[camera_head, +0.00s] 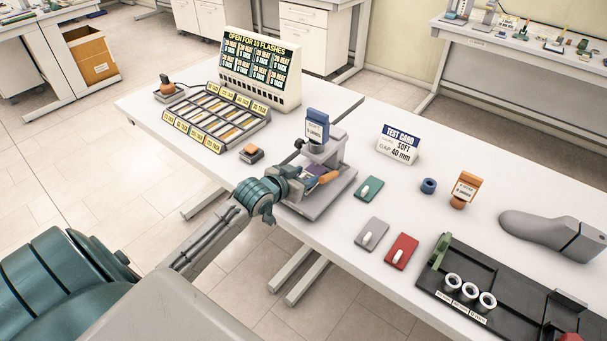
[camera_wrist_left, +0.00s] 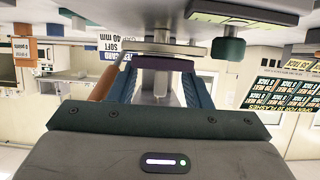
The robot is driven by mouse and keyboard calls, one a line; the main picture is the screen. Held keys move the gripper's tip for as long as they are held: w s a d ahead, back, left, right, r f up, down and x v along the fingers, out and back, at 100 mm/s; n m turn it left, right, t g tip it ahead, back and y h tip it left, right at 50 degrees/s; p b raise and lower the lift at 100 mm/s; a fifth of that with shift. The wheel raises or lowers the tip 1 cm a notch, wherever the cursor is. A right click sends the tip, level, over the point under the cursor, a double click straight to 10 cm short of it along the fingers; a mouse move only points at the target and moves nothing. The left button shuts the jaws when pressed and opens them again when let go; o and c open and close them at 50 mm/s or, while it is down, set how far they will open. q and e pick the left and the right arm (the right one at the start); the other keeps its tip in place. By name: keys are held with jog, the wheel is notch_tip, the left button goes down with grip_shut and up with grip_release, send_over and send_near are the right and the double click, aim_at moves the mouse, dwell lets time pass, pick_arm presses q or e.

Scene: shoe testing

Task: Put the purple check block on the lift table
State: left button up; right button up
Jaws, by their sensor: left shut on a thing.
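The purple check block (camera_head: 316,169) shows at the tip of my left gripper (camera_head: 304,181), inside the grey test stand (camera_head: 313,207). In the left wrist view the purple block (camera_wrist_left: 163,62) lies across between the two blue fingers, and the gripper (camera_wrist_left: 160,85) is shut on it. The stand has a flat grey base, a column and an upper arm above the block. The lift table itself is mostly hidden by my gripper and the block. I cannot tell whether the block touches it. My right gripper is not in view.
A blue-topped block with a label (camera_head: 317,125) stands on the stand's top. Green (camera_head: 369,189), grey (camera_head: 371,232) and red (camera_head: 401,251) plates lie to the right. A test card (camera_head: 398,144) reads soft, gap 40 mm.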

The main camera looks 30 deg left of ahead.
pick_arm(q)
jog(key=shift+f, duration=0.15)
jog(key=o, duration=1)
jog(key=shift+r, duration=0.2)
jog(key=v, duration=1.2)
jog(key=shift+b, duration=0.35)
